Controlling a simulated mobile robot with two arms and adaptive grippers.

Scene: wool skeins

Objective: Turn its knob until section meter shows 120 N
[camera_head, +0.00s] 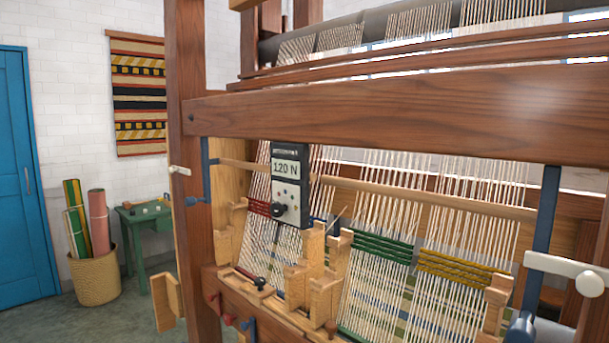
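The section meter (290,185) is a dark upright box with a light grey face, standing in front of the warp threads near the loom's left side. Its display (285,168) reads 120 N. A round black knob (278,210) is at the lower left of its face, with several small dots or buttons above it and to its right. Nothing touches the knob. I see neither my left nor my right gripper in the head view.
The wooden loom's thick crossbeam (400,110) runs above the meter, and a thin rod (430,193) crosses behind it. Light wooden blocks (325,295) stand below it. A cream handle (565,270) is at the right. A basket (95,278) and green table (148,225) stand left.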

